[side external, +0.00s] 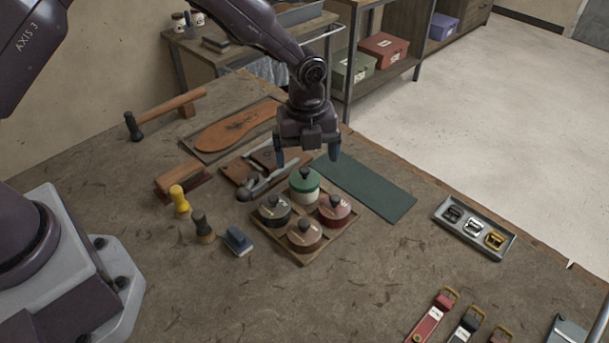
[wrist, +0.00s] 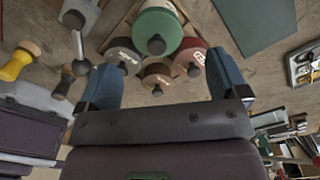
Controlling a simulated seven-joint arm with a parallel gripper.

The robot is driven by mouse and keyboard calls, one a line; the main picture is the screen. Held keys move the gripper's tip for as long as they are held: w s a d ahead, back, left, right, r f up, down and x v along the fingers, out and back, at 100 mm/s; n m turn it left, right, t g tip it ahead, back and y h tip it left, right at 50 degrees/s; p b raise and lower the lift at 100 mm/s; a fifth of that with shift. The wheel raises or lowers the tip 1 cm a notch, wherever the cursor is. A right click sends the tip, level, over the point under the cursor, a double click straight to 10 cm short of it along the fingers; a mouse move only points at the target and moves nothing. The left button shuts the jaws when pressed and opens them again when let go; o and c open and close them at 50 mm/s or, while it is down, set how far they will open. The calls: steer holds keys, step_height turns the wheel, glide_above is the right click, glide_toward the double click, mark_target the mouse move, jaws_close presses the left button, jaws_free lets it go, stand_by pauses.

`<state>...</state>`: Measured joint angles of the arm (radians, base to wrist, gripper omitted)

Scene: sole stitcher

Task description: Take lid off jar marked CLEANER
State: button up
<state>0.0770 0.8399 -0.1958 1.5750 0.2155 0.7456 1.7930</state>
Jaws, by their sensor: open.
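Four lidded jars with dark knobs stand in a wooden tray (side external: 303,262). One has a green lid (side external: 304,180) over a pale body, at the back; its green lid also shows in the wrist view (wrist: 158,25). The others are a dark grey jar (side external: 274,211) at left, a red jar (side external: 335,210) at right and a brown jar (side external: 304,236) in front. All the lids are on. My gripper (side external: 307,157) is open and empty, pointing down above the green-lidded jar, touching nothing.
A dark green mat (side external: 365,187) lies right of the tray, and a buckle tray (side external: 474,228) farther right. A leather sole (side external: 238,127) lies behind.

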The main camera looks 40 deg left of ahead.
mark_target(304, 169)
step_height(304, 169, down, 5)
steer(key=shift+s+a+r, duration=0.1)
steer(key=shift+a+r, duration=0.05)
steer(key=c, duration=1)
